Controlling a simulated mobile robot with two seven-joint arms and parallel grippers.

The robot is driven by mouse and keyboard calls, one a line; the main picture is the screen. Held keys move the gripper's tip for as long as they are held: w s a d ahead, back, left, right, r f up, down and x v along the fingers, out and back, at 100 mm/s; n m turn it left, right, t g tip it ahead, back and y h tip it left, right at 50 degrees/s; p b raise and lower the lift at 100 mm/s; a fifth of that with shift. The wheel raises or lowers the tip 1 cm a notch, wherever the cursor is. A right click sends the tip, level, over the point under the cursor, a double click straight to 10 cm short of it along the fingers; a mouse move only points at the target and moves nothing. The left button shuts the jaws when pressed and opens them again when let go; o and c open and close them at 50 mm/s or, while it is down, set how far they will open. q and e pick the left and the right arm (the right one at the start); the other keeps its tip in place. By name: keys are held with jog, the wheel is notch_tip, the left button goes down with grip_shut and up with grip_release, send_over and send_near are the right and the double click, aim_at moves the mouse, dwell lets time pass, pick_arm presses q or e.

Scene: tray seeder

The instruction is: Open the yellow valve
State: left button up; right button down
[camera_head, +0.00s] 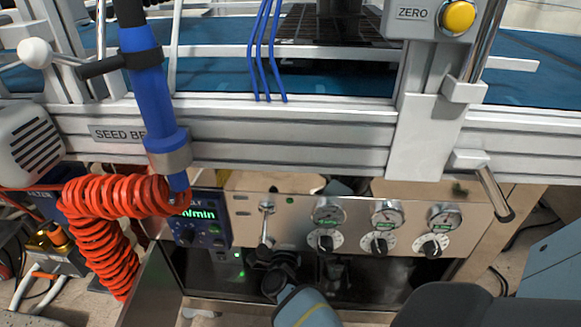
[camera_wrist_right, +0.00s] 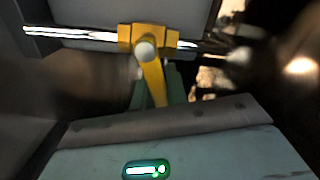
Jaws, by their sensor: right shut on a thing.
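The yellow valve (camera_wrist_right: 152,75) sits on a shiny horizontal pipe (camera_wrist_right: 75,34) in the right wrist view. Its yellow lever comes from the valve body toward the camera, across the line of the pipe. My right gripper (camera_wrist_right: 157,90) is shut on this lever, with a green finger on each side of it. In the head view my right arm (camera_head: 304,306) comes in from the bottom and reaches to the dark space below the control panel. The valve cannot be made out there. My left gripper is in neither view.
A steel panel (camera_head: 290,238) with gauges, knobs and a small lever is just above my right arm. A blue display box (camera_head: 201,220) and an orange coiled hose (camera_head: 100,235) are to the left. An aluminium rail (camera_head: 290,150) crosses above.

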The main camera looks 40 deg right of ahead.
jog(key=shift+w+a+r+n+p, duration=0.45)
jog(key=shift+w+r+n+p, duration=0.1)
jog(key=shift+n, duration=1.8)
jog(key=shift+w+a+r+n+p, duration=0.5)
jog(key=shift+n, duration=1.8)
jog(key=shift+w+a+r+n+p, duration=0.45)
jog(key=shift+w+r+n+p, duration=0.1)
jog(key=shift+n, duration=1.8)
jog(key=c, duration=1.4)
grip_release()
jog(key=shift+f, duration=0.1)
